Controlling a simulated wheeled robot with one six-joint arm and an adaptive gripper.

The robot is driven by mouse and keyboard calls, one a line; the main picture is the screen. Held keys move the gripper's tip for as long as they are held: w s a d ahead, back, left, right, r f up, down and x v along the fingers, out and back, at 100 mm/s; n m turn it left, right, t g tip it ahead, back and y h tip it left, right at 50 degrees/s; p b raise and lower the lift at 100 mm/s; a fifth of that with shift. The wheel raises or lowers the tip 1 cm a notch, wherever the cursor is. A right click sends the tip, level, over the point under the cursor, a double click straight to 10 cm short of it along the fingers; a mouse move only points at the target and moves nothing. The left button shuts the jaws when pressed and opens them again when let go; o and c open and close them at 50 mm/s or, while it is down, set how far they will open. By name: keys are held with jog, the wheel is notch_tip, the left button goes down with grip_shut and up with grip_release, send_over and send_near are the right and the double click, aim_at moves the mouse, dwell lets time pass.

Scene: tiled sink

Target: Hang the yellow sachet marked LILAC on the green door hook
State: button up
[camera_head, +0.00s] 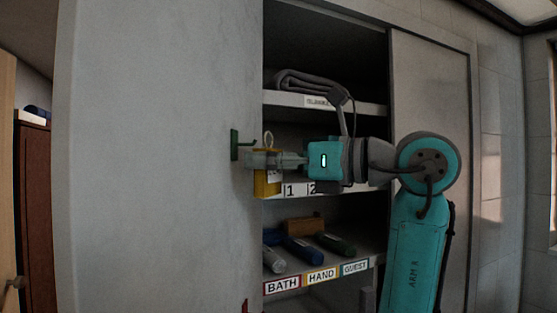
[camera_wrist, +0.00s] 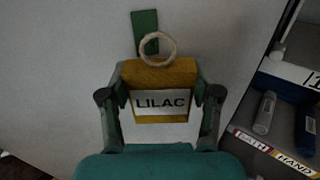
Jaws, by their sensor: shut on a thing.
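The yellow sachet (camera_wrist: 160,75) bears a white label reading LILAC and has a pale ring loop at its top. My gripper (camera_wrist: 160,100) is shut on the sachet, with one finger on each side of it. In the head view, the sachet (camera_head: 266,185) is partly hidden behind my gripper (camera_head: 262,160), and its loop (camera_head: 268,138) stands above. The green door hook (camera_head: 236,145) is on the grey panel just left of the loop. In the wrist view, the hook's plate (camera_wrist: 145,32) is behind the loop; whether they touch, I cannot tell.
An open cupboard to the right has shelves with a folded grey cloth (camera_head: 312,82), a wooden block (camera_head: 305,225) and several rolled towels (camera_head: 302,249). Shelf labels read BATH, HAND and GUEST. The grey panel (camera_head: 150,160) left of the hook is bare.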

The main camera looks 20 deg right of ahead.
jog(key=shift+w+a+f, duration=0.3)
jog(key=shift+w+a, duration=0.25)
jog(key=shift+a, duration=0.2)
jog(key=shift+w+a+f, duration=0.25)
jog(key=shift+w+a, duration=0.25)
jog(key=shift+a, duration=0.2)
jog(key=o, duration=1.2)
jog(key=shift+c, duration=0.2)
jog(key=shift+s, duration=0.1)
jog(key=v, duration=1.1)
jog(key=shift+s+d, duration=0.25)
jog(key=shift+s, duration=0.05)
jog(key=shift+f, duration=0.15)
